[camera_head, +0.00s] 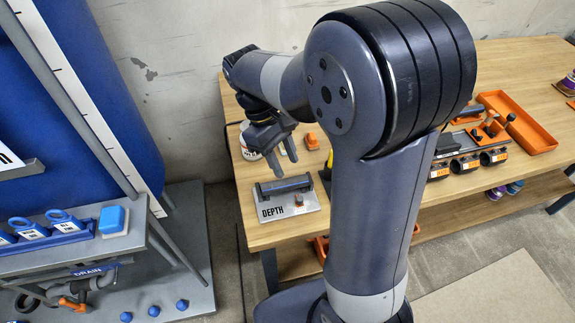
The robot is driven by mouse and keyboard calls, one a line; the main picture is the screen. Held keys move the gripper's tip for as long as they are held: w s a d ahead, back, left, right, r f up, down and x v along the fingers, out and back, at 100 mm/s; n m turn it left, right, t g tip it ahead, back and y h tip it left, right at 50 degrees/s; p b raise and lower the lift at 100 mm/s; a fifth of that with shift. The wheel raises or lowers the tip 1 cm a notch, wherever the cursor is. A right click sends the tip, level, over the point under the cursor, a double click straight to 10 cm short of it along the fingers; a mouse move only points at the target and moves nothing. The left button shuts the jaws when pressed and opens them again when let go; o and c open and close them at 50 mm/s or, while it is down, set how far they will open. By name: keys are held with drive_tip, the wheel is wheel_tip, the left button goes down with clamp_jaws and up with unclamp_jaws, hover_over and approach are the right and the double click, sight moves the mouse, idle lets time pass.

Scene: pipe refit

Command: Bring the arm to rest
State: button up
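My arm stands upright in the middle of the head view and bends over to the left at the top. My gripper (283,164) hangs at its end, fingers pointing down, above the left end of the wooden workbench. The two fingers are apart and nothing shows between them. Below the gripper lies a grey plate marked DEPTH (313,206), with a dark bar-shaped gauge (285,188) on it. The gripper appears apart from the plate. My arm hides the middle of the workbench.
The workbench (540,75) carries a white can (249,143), an orange tray (520,125) and black clamps (465,165). At left stands a grey stand with blue rings (65,220), a blue block (111,219) and DRAIN pipework (80,283). A gap of floor separates stand and workbench.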

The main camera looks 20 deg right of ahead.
sight(301, 197)
drive_tip(key=b+x, duration=0.1)
drive_tip(key=x, duration=1)
drive_tip(key=shift+w+d+f+b, duration=0.1)
drive_tip(key=shift+d+b, duration=0.15)
drive_tip(key=shift+b, duration=0.3)
drive_tip(key=shift+d, duration=0.25)
drive_tip(key=shift+a+r, duration=0.1)
drive_tip(key=shift+r, duration=0.1)
